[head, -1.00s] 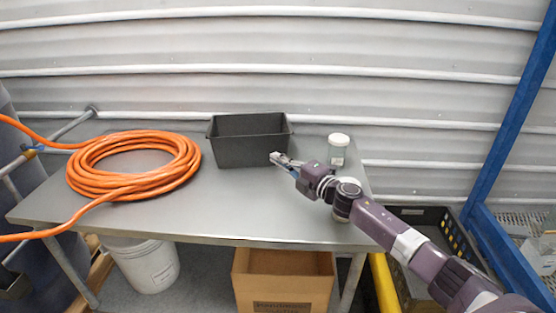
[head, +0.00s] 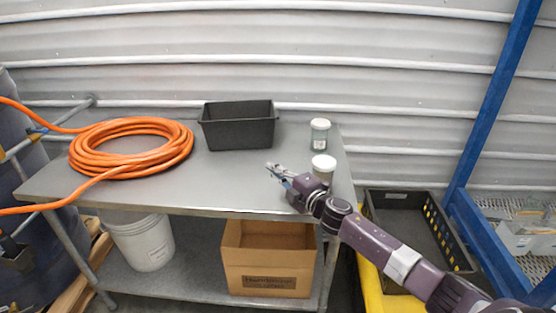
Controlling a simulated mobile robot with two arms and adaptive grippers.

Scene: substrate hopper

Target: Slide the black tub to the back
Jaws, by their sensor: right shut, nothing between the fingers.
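The black tub (head: 238,132) stands upright on the grey metal table (head: 215,180), toward its back edge and right of the hose coil. My right gripper (head: 273,172) is shut and empty. It is over the table in front of the tub and slightly to its right, apart from it. My left gripper is not in view.
An orange hose coil (head: 130,148) lies on the table's left part. A cardboard box (head: 268,262) and white bucket (head: 143,243) are below.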

